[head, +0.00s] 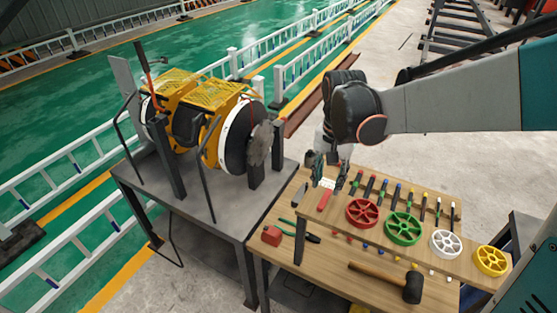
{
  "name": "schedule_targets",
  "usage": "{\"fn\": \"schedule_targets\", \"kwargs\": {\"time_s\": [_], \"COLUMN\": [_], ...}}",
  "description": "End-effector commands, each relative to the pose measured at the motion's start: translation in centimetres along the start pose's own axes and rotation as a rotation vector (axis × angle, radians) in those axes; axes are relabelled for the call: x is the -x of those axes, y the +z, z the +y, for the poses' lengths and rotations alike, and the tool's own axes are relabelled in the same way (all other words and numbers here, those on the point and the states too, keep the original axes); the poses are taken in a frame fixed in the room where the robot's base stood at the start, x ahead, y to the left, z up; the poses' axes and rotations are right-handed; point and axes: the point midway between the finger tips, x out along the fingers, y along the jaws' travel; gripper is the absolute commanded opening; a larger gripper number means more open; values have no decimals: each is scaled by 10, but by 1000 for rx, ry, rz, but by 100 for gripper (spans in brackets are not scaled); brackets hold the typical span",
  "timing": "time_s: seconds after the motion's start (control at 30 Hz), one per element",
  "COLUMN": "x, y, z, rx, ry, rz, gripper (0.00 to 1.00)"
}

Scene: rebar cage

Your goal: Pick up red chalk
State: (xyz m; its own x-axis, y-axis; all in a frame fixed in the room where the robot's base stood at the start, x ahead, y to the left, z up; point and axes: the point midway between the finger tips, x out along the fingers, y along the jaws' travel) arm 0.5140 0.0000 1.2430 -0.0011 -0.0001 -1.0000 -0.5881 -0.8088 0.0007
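My gripper (330,172) hangs over the back left of the raised wooden shelf (335,222). All are too small here to tell surely which is the red chalk. The gripper may hide part of the shelf behind it.
Red (362,213), green (403,228), white (445,244) and yellow (491,261) wheels line the shelf's front. A mallet (411,288) and a red block (272,236) lie on the lower bench. A yellow machine (205,125) stands on a grey table to the left.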

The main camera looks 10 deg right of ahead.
Motion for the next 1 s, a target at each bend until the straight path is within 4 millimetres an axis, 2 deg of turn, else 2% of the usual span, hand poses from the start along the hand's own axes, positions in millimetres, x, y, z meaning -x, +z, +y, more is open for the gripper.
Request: {"fn": "schedule_targets", "kwargs": {"time_s": [0.23, 0.53, 0.83, 0.87, 1.0], "x": [-18, -57, -61, -61, -61], "y": [-1, -2, -2, -2, -2], "z": [-1, -2, -2, -2, -2], "rx": [1, 0, 0, 0, 0], "ry": [0, 0, 0, 0, 0], "rz": [0, 0, 0, 0, 0], "gripper": [37, 37, 37, 32, 0]}}
